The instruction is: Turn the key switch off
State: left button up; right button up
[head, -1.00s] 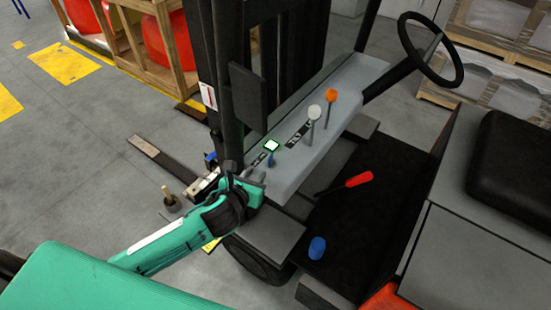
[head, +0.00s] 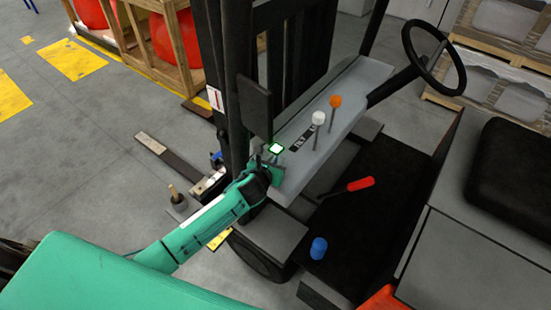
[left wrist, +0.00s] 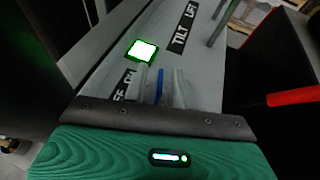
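The blue key switch (left wrist: 159,86) stands on the forklift's grey console, beside a partly hidden label (left wrist: 124,85) with OFF and ON lettering. My left gripper (head: 274,162) is at the near end of the console and hides the key in the head view. In the left wrist view its two pale fingers (left wrist: 161,88) stand on either side of the key, with a small gap seen on each side. It looks open around the key. Which way the key is turned is hard to tell. My right gripper is not in view.
A square indicator (head: 276,148) with a green border glows just beyond the key. White-knob (head: 318,118) and orange-knob (head: 335,101) levers rise farther along the console. The black mast (head: 238,100) stands close on the left. A red-handled lever (head: 360,183) and blue knob (head: 318,248) are right.

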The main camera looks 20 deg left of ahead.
pick_arm(q)
jog(key=shift+w+f, duration=0.1)
jog(key=shift+w, duration=0.1)
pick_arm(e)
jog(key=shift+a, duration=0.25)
pick_arm(q)
grip_shut()
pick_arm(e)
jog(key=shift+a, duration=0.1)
